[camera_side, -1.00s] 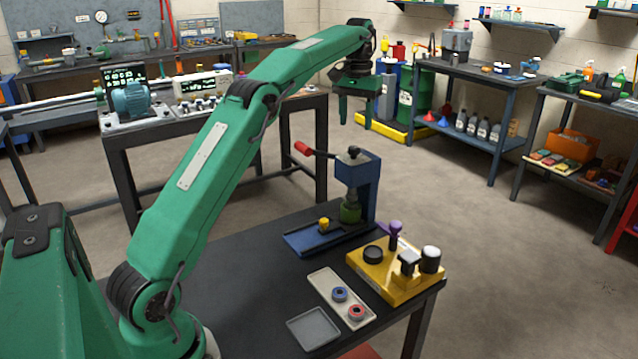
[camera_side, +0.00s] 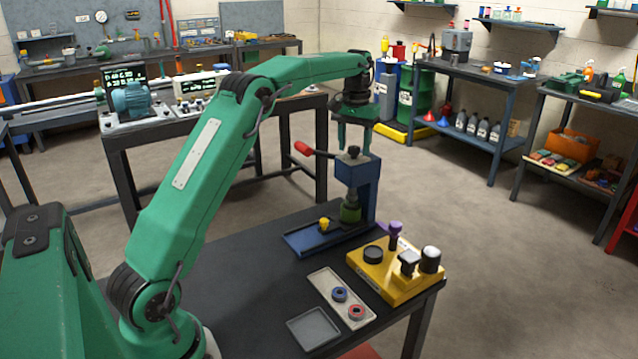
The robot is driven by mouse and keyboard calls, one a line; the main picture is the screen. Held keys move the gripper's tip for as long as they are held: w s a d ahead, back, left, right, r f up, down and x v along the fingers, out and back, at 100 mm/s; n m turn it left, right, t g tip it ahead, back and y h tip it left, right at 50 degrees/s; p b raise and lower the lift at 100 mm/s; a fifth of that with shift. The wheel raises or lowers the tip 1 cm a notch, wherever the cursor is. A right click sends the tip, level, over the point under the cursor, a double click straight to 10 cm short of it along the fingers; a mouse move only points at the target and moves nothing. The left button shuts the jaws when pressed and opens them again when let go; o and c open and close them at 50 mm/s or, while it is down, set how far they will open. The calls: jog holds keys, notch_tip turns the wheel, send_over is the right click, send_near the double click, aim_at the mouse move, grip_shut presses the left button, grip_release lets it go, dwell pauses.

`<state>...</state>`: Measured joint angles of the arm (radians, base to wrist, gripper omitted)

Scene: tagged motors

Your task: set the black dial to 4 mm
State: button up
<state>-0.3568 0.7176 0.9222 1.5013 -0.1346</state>
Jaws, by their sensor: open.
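A blue press (camera_side: 366,188) stands on the dark table, with a small black dial (camera_side: 354,151) on its top. No scale marks or reading on the dial can be made out. My green gripper (camera_side: 354,147) points down with its jaws open, empty, right over the top of the press. Its fingertips appear on either side of the black dial; I cannot tell whether they touch it or are at its height.
A red-handled lever (camera_side: 303,148) sticks out left from the press. A yellow fixture (camera_side: 392,286) with a black round piece (camera_side: 373,254) and several knobs stands in front right. A beige tray (camera_side: 327,283) holds blue and red rings. A grey tray (camera_side: 313,328) sits nearer.

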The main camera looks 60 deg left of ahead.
jog(key=c, duration=1)
jog(key=shift+o, duration=0.2)
jog(key=shift+n, duration=0.5)
jog(key=n, duration=0.9)
jog(key=shift+n, duration=0.4)
jog(key=n, duration=0.5)
jog(key=shift+n, duration=0.3)
jog(key=n, duration=0.5)
